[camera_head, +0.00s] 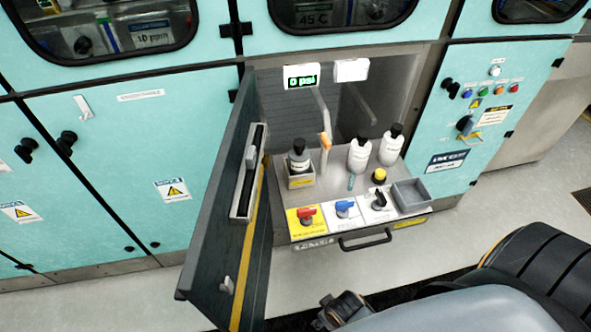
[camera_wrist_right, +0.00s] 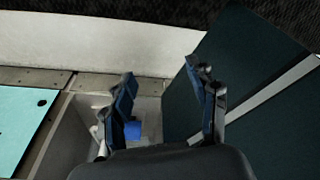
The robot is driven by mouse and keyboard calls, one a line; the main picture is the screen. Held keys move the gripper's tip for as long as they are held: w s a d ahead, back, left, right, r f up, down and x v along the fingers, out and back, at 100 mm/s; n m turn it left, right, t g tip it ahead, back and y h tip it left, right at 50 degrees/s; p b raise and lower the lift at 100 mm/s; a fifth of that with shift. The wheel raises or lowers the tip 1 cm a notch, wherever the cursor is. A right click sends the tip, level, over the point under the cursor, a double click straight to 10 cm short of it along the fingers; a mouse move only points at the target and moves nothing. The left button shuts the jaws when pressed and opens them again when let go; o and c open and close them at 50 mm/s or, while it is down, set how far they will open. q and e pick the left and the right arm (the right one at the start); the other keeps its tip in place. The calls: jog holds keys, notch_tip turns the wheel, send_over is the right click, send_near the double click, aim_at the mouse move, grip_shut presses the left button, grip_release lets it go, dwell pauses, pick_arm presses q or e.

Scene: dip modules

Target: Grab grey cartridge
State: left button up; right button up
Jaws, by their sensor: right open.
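A grey bottle-shaped cartridge (camera_head: 299,160) with a black cap stands upright in a small square holder (camera_head: 302,181) at the left of the pulled-out shelf. Two white bottles with black caps, a nearer-centre one (camera_head: 358,156) and a right one (camera_head: 391,148), stand further right on the shelf. My right gripper (camera_wrist_right: 166,100) is open with nothing between its fingers in the right wrist view. No cartridge can be made out there. In the head view, dark parts of my right arm show at the bottom, below the shelf. My left gripper is not in view.
An open dark door (camera_head: 225,215) stands left of the shelf. The shelf front has a red valve (camera_head: 306,214), a blue valve (camera_head: 343,208), a black switch and a handle (camera_head: 364,241). An empty grey tray (camera_head: 411,193) is at its right. A display reads "0 psi" above.

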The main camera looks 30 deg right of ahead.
jog(key=w+d+r+n+t+h+b, duration=0.25)
jog(key=w+d+r, duration=0.3)
jog(key=r, duration=0.35)
jog(key=w+d+r+n+t+h+b, duration=0.1)
jog(key=w+d+r+n+t+h, duration=0.35)
jog(key=r, duration=0.55)
jog(key=w+d+r+n+t+h+b, duration=0.2)
jog(key=w+d+r+t, duration=0.1)
jog(key=w+d+r, duration=0.5)
notch_tip(320, 180, up, 7)
jog(key=w+a+n+t+y, duration=0.3)
jog(key=n+t, duration=0.3)
jog(key=n, duration=0.4)
jog(key=n+y, duration=0.7)
jog(key=n, duration=0.9)
send_near(303, 150)
jog(key=w, duration=0.7)
jog(key=shift+w+a+r+p, duration=0.15)
jog(key=shift+a+r+p, duration=0.2)
jog(key=shift+a+p, duration=0.05)
jog(key=shift+m, duration=0.3)
jog(key=w, duration=0.4)
jog(key=shift+w+a, duration=0.1)
jog(key=shift+w, duration=0.05)
